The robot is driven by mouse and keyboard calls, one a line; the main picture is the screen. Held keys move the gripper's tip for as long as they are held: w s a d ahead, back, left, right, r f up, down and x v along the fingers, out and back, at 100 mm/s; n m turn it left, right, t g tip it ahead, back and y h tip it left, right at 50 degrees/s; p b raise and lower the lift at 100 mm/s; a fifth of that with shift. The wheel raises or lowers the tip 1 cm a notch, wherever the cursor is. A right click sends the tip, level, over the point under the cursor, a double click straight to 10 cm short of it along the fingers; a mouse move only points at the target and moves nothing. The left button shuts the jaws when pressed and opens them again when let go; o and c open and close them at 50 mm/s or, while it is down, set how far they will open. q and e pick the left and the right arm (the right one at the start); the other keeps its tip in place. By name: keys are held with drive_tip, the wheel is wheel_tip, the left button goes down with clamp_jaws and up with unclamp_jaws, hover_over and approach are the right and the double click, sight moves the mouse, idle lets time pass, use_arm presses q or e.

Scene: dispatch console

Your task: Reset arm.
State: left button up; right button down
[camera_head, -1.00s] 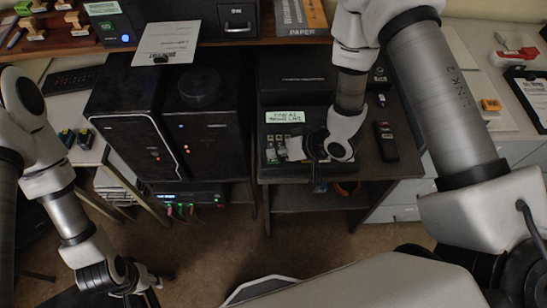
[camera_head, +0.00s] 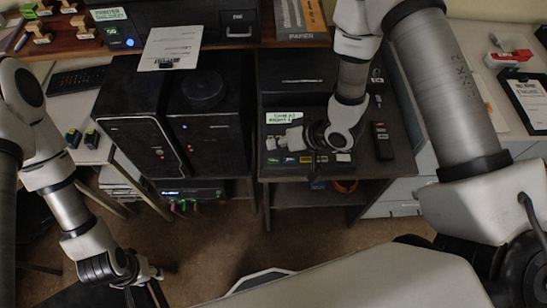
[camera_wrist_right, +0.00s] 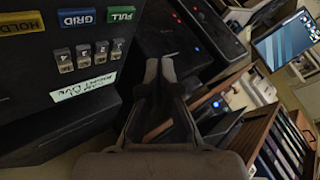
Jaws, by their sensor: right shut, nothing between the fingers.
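My right gripper (camera_head: 296,136) is shut and empty above a dark console box on the small black stand, in front of its pale green label (camera_head: 284,117). In the right wrist view the gripper's fingertips (camera_wrist_right: 160,70) are together.
Two black computer towers (camera_head: 133,118) stand left of the console. A dark handset (camera_head: 382,141) lies on the stand to its right. A clipboard (camera_head: 528,100) lies on the right desk. A wooden shelf edge crosses the back. The floor between the stands is open.

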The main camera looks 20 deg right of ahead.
idle(0.6)
drive_tip(key=s+d+f+g+h+b, duration=0.1)
drive_tip(key=s+d+f+g+h, duration=0.1)
drive_tip(key=s+f, duration=0.3)
drive_tip(key=s+d+f+m+g+h+b, duration=0.1)
drive_tip(key=s+d+f+g+h+b, duration=0.1)
drive_tip(key=s+d+f, duration=0.3)
drive_tip(key=s+d+f+g+h+b, duration=0.2)
drive_tip(key=s+f, duration=0.4)
drive_tip(key=s, duration=0.4)
drive_tip(key=shift+s+d+h, duration=0.3)
drive_tip(key=shift+d+h, duration=0.2)
drive_tip(key=shift+d, duration=0.5)
